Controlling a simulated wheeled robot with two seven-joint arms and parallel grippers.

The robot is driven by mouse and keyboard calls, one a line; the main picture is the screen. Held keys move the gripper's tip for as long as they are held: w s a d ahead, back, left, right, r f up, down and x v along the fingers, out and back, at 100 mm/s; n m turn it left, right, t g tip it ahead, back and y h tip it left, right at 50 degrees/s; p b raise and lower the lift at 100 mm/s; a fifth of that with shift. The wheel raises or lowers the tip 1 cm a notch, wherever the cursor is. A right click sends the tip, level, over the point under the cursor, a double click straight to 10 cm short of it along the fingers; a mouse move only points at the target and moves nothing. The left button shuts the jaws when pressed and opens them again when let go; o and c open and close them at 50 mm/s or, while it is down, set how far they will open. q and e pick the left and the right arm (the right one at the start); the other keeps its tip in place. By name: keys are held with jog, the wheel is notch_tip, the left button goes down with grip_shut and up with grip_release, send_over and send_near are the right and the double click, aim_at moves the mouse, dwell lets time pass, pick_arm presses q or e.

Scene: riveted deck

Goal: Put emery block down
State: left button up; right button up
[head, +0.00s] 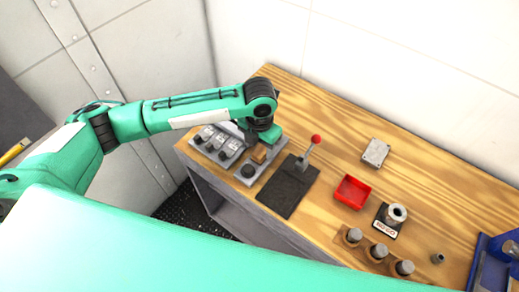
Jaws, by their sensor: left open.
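A small brown block (259,154), which looks like the emery block, sits on the grey fixture at the left end of the wooden bench. My left gripper (261,144) is open, pointing down right above the block. The arm's wrist hides part of the gripper, and I cannot tell whether the fingers touch the block. My right gripper is out of view.
Grey boxes with dark knobs (216,145) stand left of the block. A red-knobbed lever (308,150) rises by a black plate (288,187). Rightward are a red tray (351,192), a metal plate (376,152), a labelled part (393,216) and several cylinders (379,251). The bench's back is clear.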

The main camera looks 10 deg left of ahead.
aim_at(260, 153)
pick_arm(q)
notch_tip(260, 153, up, 10)
jog(key=b, duration=0.1)
jog(key=shift+b, duration=0.35)
jog(key=shift+f, duration=0.15)
